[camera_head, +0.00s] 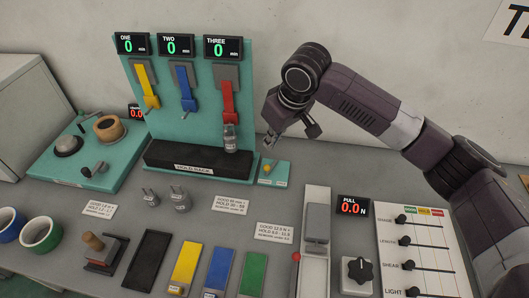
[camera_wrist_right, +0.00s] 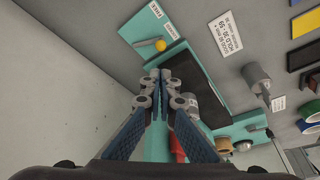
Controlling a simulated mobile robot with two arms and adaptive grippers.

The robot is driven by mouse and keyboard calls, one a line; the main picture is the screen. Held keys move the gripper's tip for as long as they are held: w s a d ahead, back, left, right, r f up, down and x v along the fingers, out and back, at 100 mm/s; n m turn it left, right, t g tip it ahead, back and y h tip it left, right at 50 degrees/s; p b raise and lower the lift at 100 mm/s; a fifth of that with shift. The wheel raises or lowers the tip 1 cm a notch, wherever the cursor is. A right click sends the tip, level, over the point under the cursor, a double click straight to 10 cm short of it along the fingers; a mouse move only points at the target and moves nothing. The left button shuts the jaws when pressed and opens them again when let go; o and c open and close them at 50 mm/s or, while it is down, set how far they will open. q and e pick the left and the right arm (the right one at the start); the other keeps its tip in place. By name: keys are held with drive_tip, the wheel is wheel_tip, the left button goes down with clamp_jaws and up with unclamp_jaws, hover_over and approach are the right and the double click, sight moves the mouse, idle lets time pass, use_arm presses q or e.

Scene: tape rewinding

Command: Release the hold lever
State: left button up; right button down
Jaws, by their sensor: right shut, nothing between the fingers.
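The lever (camera_head: 264,169) has a yellow ball knob and stands on a small teal plate right of the black trough. In the right wrist view its yellow knob (camera_wrist_right: 160,45) lies just beyond my fingertips, beside a label reading FREE (camera_wrist_right: 156,10) and a second label. My right gripper (camera_head: 268,143) hangs above and behind this plate, fingers pointing down. In the wrist view the fingers of my right gripper (camera_wrist_right: 161,76) are shut and empty, apart from the knob. My left gripper does not show.
The teal stand (camera_head: 190,110) holds yellow, blue and red straps under displays reading 0. A grey weight (camera_head: 230,138) hangs at the red strap. The black trough (camera_head: 190,158) lies below. Two small weights (camera_head: 180,199), a slider panel (camera_head: 425,255) and tape rolls (camera_head: 40,234) are nearby.

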drive_tip(key=p+x, duration=0.1)
drive_tip(key=x, duration=0.8)
drive_tip(key=shift+w+p, duration=0.1)
drive_tip(key=shift+p, duration=0.3)
drive_tip(key=shift+w+a+f, duration=0.1)
drive_tip(key=shift+w+f, duration=0.05)
drive_tip(key=shift+f, duration=0.35)
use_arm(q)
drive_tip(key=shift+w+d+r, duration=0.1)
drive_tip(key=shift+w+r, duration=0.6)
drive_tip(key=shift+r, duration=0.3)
